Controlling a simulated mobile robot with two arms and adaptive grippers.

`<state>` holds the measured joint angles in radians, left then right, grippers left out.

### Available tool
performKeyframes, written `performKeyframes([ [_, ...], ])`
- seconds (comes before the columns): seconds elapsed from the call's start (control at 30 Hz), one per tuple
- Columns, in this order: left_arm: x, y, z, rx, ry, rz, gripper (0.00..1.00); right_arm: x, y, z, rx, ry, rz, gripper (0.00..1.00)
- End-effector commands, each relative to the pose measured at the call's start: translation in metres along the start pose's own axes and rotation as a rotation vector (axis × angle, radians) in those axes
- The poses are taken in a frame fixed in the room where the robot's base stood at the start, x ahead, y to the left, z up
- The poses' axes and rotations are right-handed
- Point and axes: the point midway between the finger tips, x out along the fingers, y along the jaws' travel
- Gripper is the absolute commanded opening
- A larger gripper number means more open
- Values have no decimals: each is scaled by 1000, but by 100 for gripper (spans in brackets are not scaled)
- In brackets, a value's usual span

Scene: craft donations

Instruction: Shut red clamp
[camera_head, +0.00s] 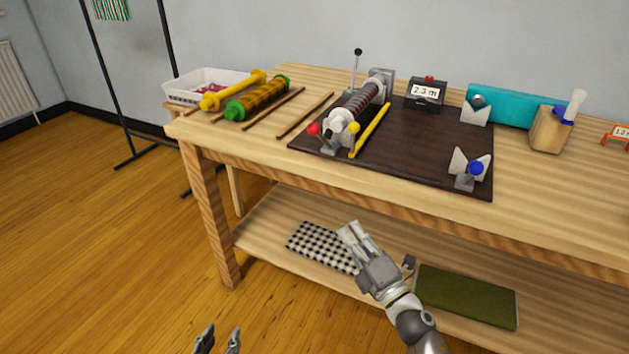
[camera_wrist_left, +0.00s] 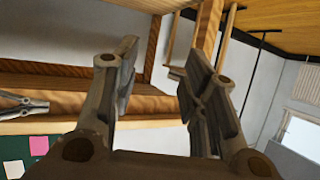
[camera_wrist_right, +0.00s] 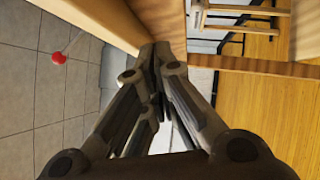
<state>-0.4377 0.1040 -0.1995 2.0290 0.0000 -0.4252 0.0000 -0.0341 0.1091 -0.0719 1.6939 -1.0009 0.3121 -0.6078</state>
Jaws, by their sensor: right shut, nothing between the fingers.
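The red knob (camera_head: 313,128) of the red clamp sits at the front left of the dark board. It leans out to the left of a small grey bracket (camera_head: 331,146) at the near end of a wound roller (camera_head: 356,105). I cannot tell whether this clamp is open or shut. My right gripper (camera_head: 348,232) is shut and empty, below the tabletop's front edge, in front of the lower shelf and well below the red knob. A small red ball on a thin rod (camera_wrist_right: 58,57) shows in the right wrist view. My left gripper (camera_head: 218,342) is open and empty at the bottom edge; its spread fingers show in the left wrist view (camera_wrist_left: 160,75).
A yellow knob (camera_head: 354,128) and yellow stick (camera_head: 371,130) are beside the red knob. A blue-knobbed bracket (camera_head: 475,168) stands at the board's right front. Rolling pins and a white basket (camera_head: 195,92) are at left. The table's front edge lies above my right gripper.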

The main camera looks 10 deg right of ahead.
Motion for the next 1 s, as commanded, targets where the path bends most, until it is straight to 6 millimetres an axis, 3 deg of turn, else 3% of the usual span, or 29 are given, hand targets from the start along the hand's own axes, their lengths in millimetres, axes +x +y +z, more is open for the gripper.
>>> performKeyframes([
  [0.2, -20, 2, -51, -1, 184, 2, 40, 3, 60, -12, -347, 54, 218, 0],
  [0.4, -44, 2, -83, -2, 283, 4, 40, -4, 97, -22, -552, 65, 326, 0],
  [0.6, -54, 3, -96, -2, 315, 4, 40, -7, 109, -24, -616, 66, 357, 0],
  [1.0, -53, 2, -94, -2, 300, 3, 40, -2, 112, -25, -613, 66, 357, 0],
])
